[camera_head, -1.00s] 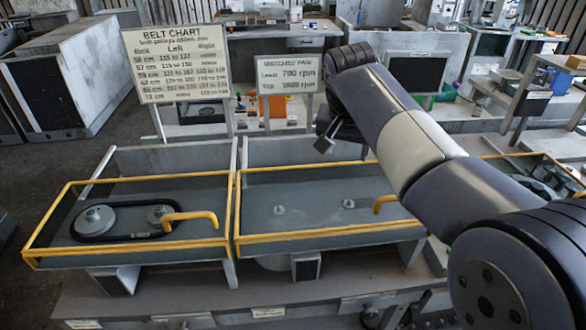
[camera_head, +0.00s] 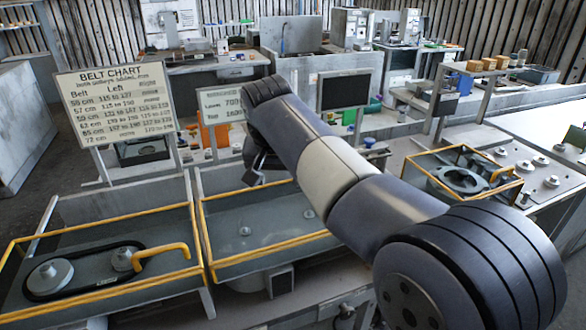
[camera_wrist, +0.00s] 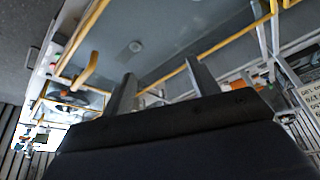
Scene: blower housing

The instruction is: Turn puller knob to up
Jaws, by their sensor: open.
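My gripper (camera_head: 258,172) hangs above the middle tray in the head view, partly hidden by my wrist. In the wrist view its two fingers (camera_wrist: 160,72) stand apart with nothing held between them. I cannot tell which thing is the puller knob. Several small round pieces (camera_head: 525,166) sit on a grey surface at the right in the head view. A yellow-framed tray (camera_head: 443,160) beside them holds a dark round-holed part (camera_head: 462,181) and a yellow handle (camera_head: 500,174). My gripper is apart from all of these.
The left tray (camera_head: 110,215) holds a black belt around two pulleys (camera_head: 48,274) and a yellow handle (camera_head: 163,250). The middle tray (camera_head: 270,210) has two small pegs. Behind stand a belt chart (camera_head: 117,105), an rpm sign (camera_head: 222,106) and a dark screen (camera_head: 345,90).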

